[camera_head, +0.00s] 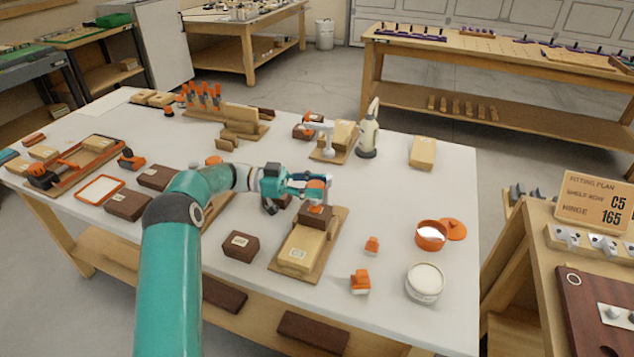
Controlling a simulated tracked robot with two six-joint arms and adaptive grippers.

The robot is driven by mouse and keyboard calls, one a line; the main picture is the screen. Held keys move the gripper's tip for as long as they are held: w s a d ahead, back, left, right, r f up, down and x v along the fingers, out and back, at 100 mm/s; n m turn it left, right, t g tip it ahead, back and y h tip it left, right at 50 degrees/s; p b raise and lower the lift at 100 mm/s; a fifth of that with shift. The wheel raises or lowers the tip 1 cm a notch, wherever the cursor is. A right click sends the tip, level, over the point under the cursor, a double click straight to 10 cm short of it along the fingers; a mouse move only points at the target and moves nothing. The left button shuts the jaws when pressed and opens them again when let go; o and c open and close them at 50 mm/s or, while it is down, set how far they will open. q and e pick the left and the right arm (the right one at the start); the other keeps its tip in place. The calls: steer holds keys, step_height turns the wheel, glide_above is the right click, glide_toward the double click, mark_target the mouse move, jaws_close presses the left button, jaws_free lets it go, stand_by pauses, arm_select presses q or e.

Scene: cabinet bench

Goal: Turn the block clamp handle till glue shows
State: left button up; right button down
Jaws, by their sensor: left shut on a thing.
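The block clamp stands on a wooden board (276,265) near the middle of the bench. On the board are a light wood block (299,250) with a label and a dark brown block (314,217) behind it. My left gripper (313,188) reaches in from the left over the dark block and is shut on the orange clamp handle (317,183). The fingers partly cover the handle. Whether glue shows at the joint is too small to tell. My right gripper is not in view.
Right of the board stand small orange pieces (360,283), an open orange pot (431,235) and a round white tub (425,282). A brown block (240,246) lies to the left. A white bottle (368,138) stands behind. The bench's right side has free room.

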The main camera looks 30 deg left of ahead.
mark_target(315, 183)
arm_select(q)
steer(key=shift+w+r+m+g, duration=0.1)
steer(key=shift+r+m+g, duration=0.15)
steer(key=shift+m+g, duration=0.25)
steer(key=o, duration=1)
steer(key=shift+o, duration=0.8)
steer(key=shift+f, duration=0.15)
step_height(315, 183, up, 10)
